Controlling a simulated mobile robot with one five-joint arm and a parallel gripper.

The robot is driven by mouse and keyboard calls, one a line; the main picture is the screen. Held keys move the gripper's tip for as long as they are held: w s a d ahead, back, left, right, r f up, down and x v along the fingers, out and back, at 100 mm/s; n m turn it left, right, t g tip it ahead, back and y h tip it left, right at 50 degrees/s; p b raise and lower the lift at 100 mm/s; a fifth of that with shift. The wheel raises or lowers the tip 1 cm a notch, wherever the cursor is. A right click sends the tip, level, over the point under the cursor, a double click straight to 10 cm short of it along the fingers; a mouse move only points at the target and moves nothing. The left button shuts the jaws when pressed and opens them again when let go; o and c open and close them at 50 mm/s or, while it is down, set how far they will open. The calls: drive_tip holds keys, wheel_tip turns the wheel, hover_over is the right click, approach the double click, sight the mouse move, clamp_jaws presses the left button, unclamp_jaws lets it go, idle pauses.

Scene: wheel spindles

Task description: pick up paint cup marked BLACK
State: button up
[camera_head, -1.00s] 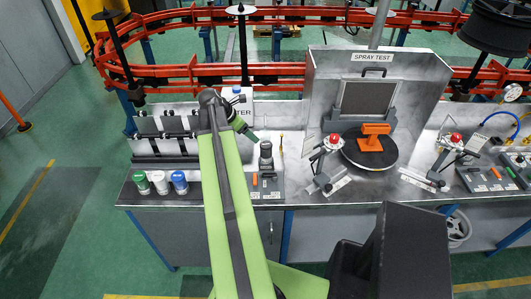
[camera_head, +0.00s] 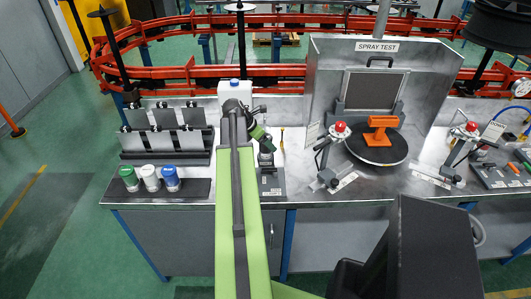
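Three paint cups stand on a dark mat at the bench's left: one with a green lid (camera_head: 128,179), one with a white lid (camera_head: 150,179), one with a blue lid (camera_head: 171,179). Their labels are too small to read, and I see no cup that I can tell is marked BLACK. A dark upright container (camera_head: 266,158) stands on a grey holder right of my arm, partly hidden by my gripper. My gripper (camera_head: 264,143) is above and in front of it, to the right of the cups. Its fingers are too small to tell open from shut.
A rack of grey panels (camera_head: 165,136) stands behind the cups. A white canister (camera_head: 235,92) is behind my arm. To the right are the spray test booth (camera_head: 327,70), an orange part (camera_head: 379,131) on a black turntable (camera_head: 375,150), and red-topped spray stands (camera_head: 339,128).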

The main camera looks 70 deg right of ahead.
drive_tip(key=shift+s+d+f, duration=0.15)
drive_tip(key=shift+d+f, duration=0.1)
drive_tip(key=shift+f, duration=0.3)
drive_tip(key=shift+r, duration=0.15)
clamp_jaws()
drive_tip(key=shift+r, duration=0.1)
